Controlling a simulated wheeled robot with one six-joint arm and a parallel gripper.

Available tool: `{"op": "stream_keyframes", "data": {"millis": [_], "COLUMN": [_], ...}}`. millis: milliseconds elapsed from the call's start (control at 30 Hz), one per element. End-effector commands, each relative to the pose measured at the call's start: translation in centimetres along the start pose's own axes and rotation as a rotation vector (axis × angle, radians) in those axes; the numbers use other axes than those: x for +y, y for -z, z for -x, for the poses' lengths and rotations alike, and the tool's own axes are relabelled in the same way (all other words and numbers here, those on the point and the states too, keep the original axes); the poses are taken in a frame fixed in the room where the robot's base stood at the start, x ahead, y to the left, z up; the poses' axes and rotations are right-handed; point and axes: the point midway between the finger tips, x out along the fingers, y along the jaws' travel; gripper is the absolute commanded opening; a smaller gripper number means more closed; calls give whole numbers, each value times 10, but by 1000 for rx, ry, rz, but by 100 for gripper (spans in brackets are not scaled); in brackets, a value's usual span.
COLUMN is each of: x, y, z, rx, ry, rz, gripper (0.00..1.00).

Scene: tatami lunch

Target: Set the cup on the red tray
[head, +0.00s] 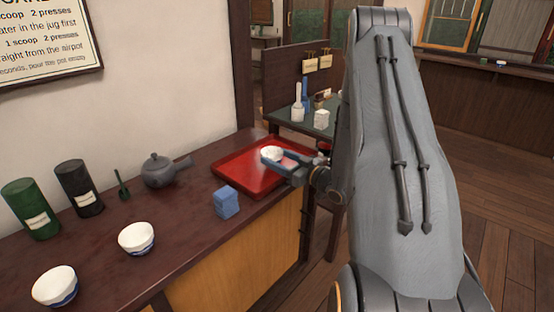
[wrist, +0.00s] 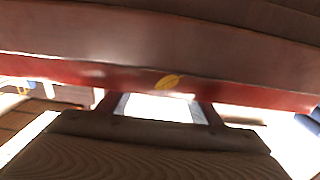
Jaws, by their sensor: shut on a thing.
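The red tray (head: 233,168) lies flat at the far end of the dark counter in the head view. A small white cup (head: 270,152) is between the fingers of my gripper (head: 279,158), over the tray's right part. My gripper is shut on the cup. I cannot tell whether the cup's base touches the tray. In the wrist view, a bright white surface, probably the cup (wrist: 158,107), shows between the two fingers. A red band with a yellow leaf mark crosses behind it.
On the counter stand a blue box (head: 227,202), a grey teapot (head: 162,170), two white bowls (head: 136,238) (head: 54,286), a green canister (head: 32,209) and a black canister (head: 79,187). A dark table (head: 318,131) with small items stands behind the tray.

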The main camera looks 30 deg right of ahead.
Motion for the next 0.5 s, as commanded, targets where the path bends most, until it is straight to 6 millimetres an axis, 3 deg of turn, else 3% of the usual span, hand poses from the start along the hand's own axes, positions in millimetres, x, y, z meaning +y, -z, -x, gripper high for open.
{"op": "stream_keyframes", "data": {"millis": [400, 433, 500], "x": [0, 0, 0], "y": [-6, -6, -6], "z": [0, 0, 0], "rx": [0, 0, 0], "ry": [0, 0, 0], "rz": [1, 1, 1], "gripper": [28, 64, 75]}}
